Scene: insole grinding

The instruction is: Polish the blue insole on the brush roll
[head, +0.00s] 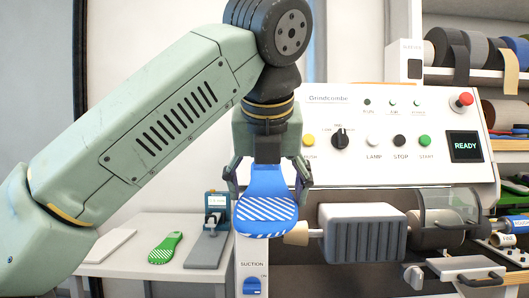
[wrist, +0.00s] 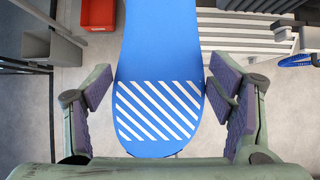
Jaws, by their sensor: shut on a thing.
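The blue insole (head: 265,207) hangs upright in the head view, with its white-striped wide end down. My gripper (head: 270,178) is shut on it, with one finger at each side edge. In the wrist view the insole (wrist: 160,60) runs between the finger pads of my gripper (wrist: 160,100). The machine's grey ribbed roll (head: 360,232) is just right of the insole's lower end, with a pale cone (head: 297,234) at its left end. The insole overlaps the cone in the picture; I cannot tell whether they touch. A second roll (head: 438,232) sits under a clear guard.
The control panel (head: 390,135) stands behind my gripper; its screen (head: 465,146) reads READY. A white table (head: 135,262) at left holds a green insole (head: 165,247) and a blue-grey device (head: 215,215). Shelves with rolls (head: 470,55) are at right. A red bin (wrist: 97,14) shows in the wrist view.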

